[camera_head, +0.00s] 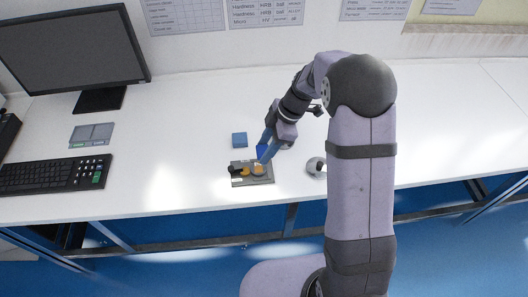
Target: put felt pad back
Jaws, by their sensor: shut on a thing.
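My gripper (264,152) is at the end of the arm, low over the back edge of a small grey tray (240,182). It is shut on a small dark blue piece (261,151), which looks like the felt pad, though it is too small and partly covered to be sure. The tray holds a round orange-tan disc (259,169) and small black and yellow parts (238,170). I cannot tell whether the held piece touches the tray. A flat blue square block (239,140) lies on the table just behind the tray, left of my gripper.
A round grey-white object (316,167) stands right of the tray, near my arm. A monitor (75,48), a keyboard (55,175) and a grey two-part pad (91,135) are at left. The white table (170,120) is clear between them and the tray.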

